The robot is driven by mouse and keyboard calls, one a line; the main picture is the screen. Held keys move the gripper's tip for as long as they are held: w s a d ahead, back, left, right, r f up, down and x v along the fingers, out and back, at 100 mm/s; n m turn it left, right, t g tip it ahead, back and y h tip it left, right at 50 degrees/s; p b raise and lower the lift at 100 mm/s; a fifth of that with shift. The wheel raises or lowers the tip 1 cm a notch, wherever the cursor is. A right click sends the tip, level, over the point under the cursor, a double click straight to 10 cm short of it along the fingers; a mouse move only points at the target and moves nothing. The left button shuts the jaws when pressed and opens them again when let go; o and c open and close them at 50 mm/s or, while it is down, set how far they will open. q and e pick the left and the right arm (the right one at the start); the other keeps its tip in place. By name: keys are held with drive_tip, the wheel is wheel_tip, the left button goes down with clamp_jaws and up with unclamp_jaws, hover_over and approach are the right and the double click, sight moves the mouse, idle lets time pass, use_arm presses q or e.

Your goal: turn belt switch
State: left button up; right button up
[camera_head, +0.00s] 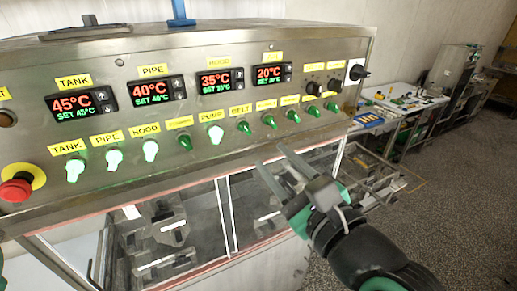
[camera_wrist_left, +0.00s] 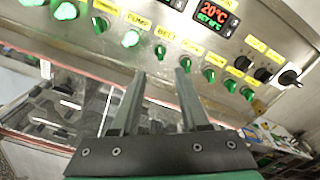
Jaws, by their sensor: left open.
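The belt switch (camera_head: 244,128) is a small dark green knob under the yellow BELT label (camera_head: 240,111) on the steel control panel (camera_head: 130,80). My left gripper (camera_head: 270,157) is open and empty, in front of the panel and below and right of the belt switch in the head view. In the left wrist view the belt switch (camera_wrist_left: 160,51) shows just beyond the gap between the open fingertips (camera_wrist_left: 159,74). The fingers look apart from the knob. My right gripper is not in view.
The lit pump knob (camera_head: 216,133) is left of the belt switch and another green knob (camera_head: 269,121) is right. A red emergency stop (camera_head: 15,190) is at far left. Below the panel is a clear-windowed housing (camera_head: 230,215). A bench (camera_head: 385,110) stands at right.

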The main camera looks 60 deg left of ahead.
sight(246, 129)
use_arm(q)
drive_tip(key=a+p, duration=0.1)
drive_tip(key=a, duration=0.3)
drive_tip(key=a+p, duration=0.1)
drive_tip(key=a, duration=0.2)
drive_tip(key=a+p, duration=0.1)
drive_tip(key=a, duration=0.3)
drive_tip(key=shift+s+a+r, duration=0.15)
drive_tip(key=shift+s+a, duration=0.1)
drive_tip(key=shift+a, duration=0.1)
drive_tip(key=shift+c, duration=0.3)
clamp_jaws()
